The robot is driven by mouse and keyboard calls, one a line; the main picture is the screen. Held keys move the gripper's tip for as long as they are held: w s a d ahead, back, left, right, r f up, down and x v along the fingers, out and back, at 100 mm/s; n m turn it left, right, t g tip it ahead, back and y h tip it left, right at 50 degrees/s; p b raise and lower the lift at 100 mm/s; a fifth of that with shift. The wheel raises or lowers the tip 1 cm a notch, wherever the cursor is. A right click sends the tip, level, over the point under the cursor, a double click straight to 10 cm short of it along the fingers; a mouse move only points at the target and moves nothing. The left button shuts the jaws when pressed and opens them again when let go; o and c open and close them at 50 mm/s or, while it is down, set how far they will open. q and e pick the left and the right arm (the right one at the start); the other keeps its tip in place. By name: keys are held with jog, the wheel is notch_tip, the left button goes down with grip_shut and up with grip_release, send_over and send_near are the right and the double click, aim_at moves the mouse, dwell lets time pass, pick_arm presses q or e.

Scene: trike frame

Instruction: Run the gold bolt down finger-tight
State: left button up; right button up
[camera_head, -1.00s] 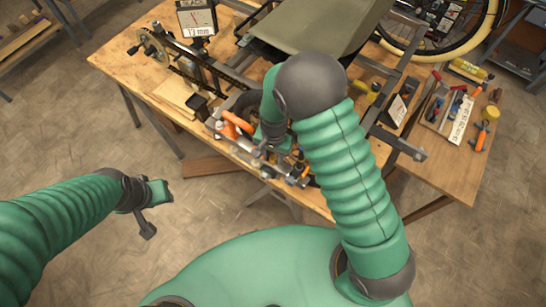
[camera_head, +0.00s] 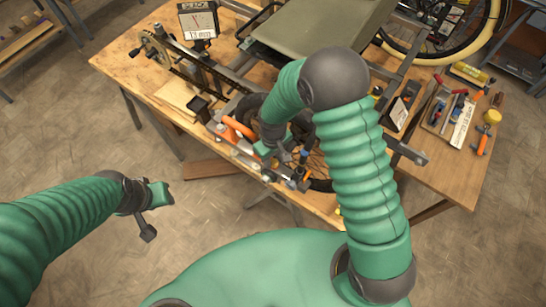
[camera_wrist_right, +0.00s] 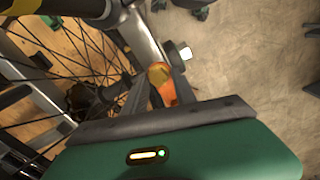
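An orange piece (camera_wrist_right: 168,96) shows between the fingers. I cannot tell whether the fingertips press on the bolt. In the head view my right gripper (camera_head: 284,156) is low over the front edge of the bench, and the bolt cannot be made out there. My left gripper (camera_head: 150,208) hangs over the floor, away from the bench, with nothing visible in it.
The trike frame (camera_head: 215,72) lies across the wooden bench (camera_head: 120,66). A spoked wheel shows beside the bolt (camera_wrist_right: 92,80). An orange-handled tool (camera_head: 238,128) lies by the front edge. A tool tray (camera_head: 447,112) stands at the right. A sign (camera_head: 199,22) stands at the back.

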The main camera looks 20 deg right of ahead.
jog(key=shift+s+f+m, duration=0.3)
jog(key=shift+s+m, duration=0.1)
jog(key=shift+m, duration=0.3)
jog(key=shift+c, duration=0.7)
jog(key=m, duration=0.3)
jog(key=shift+d, duration=0.15)
jog(key=m, duration=0.3)
jog(key=shift+s+d, duration=0.1)
jog(key=shift+s, duration=0.05)
jog(key=m, duration=0.3)
jog(key=shift+s+r, duration=0.1)
jog(key=shift+s, duration=0.15)
jog(key=shift+s+m, duration=0.15)
jog(key=shift+m, duration=0.65)
jog(key=shift+a, duration=0.25)
jog(key=shift+r, duration=0.1)
jog(key=o, duration=0.6)
jog(key=shift+o, duration=0.6)
jog(key=shift+w+d, duration=0.35)
jog(key=shift+w, duration=0.05)
pick_arm(q)
jog(key=shift+s, duration=0.45)
jog(key=shift+w, duration=0.15)
pick_arm(e)
jog(key=shift+w+a, duration=0.1)
jog(key=shift+w, duration=0.05)
